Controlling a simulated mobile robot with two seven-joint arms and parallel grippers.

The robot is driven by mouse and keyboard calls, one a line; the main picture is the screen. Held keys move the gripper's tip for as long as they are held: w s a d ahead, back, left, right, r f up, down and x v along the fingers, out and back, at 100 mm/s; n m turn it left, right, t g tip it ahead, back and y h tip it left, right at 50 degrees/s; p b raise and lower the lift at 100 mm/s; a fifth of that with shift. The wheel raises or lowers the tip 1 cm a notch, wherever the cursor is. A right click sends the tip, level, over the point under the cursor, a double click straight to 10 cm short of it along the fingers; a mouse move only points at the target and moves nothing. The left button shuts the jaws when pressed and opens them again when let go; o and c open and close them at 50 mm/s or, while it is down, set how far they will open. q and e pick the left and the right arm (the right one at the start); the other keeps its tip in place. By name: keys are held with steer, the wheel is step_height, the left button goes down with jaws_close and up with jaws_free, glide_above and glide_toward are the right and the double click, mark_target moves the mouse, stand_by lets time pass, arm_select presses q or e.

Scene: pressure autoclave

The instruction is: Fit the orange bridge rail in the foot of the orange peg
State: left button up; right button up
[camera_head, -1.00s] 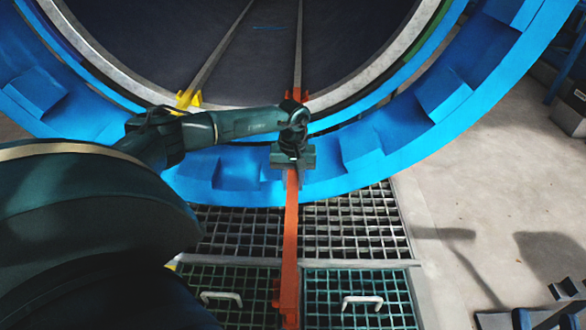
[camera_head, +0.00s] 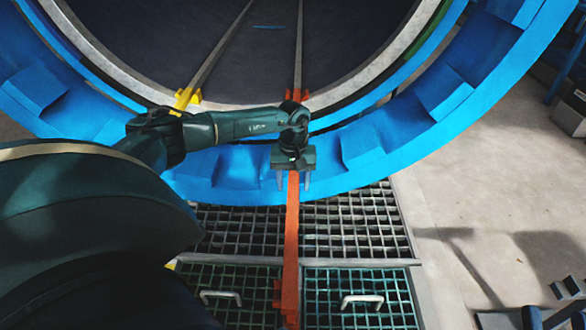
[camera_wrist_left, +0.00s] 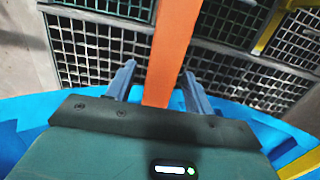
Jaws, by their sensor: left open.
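The orange bridge rail (camera_head: 291,240) runs from the near grating up toward the blue ring, with its far end hidden under my left gripper. My left gripper (camera_head: 294,181) is open above the rail, with one finger on each side. In the left wrist view the rail (camera_wrist_left: 171,50) passes between the two fingers (camera_wrist_left: 157,86), with gaps on both sides. An orange fitting (camera_head: 304,95) shows at the ring's inner rim beyond the gripper, apparently the foot of the orange peg; my wrist partly covers it. Where rail and fitting meet is hidden. My right gripper is not in view.
The blue ring (camera_head: 375,148) curves around the dark vessel mouth. A yellow fitting (camera_head: 187,97) sits left of the orange one. Gratings (camera_head: 355,230) with white handles (camera_head: 362,300) lie below. Concrete floor (camera_head: 470,215) at the right is mostly clear.

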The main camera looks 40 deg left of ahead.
arm_select(q)
steer(key=shift+f, duration=0.45)
arm_select(e)
steer(key=f, duration=0.3)
steer(key=shift+w+a+f, duration=0.1)
steer(key=shift+a+f, duration=0.05)
steer(key=shift+a, duration=0.15)
arm_select(q)
steer(key=shift+r, duration=0.15)
step_height(320, 180, up, 14)
steer(key=p, duration=0.5)
steer(key=shift+w+a+p, duration=0.3)
steer(key=shift+w+a, duration=0.05)
steer(key=shift+a, duration=0.05)
arm_select(e)
steer(key=r, duration=0.2)
steer(key=r+h, duration=0.1)
steer(key=shift+d+r+g, duration=0.2)
steer(key=shift+d+g, duration=0.1)
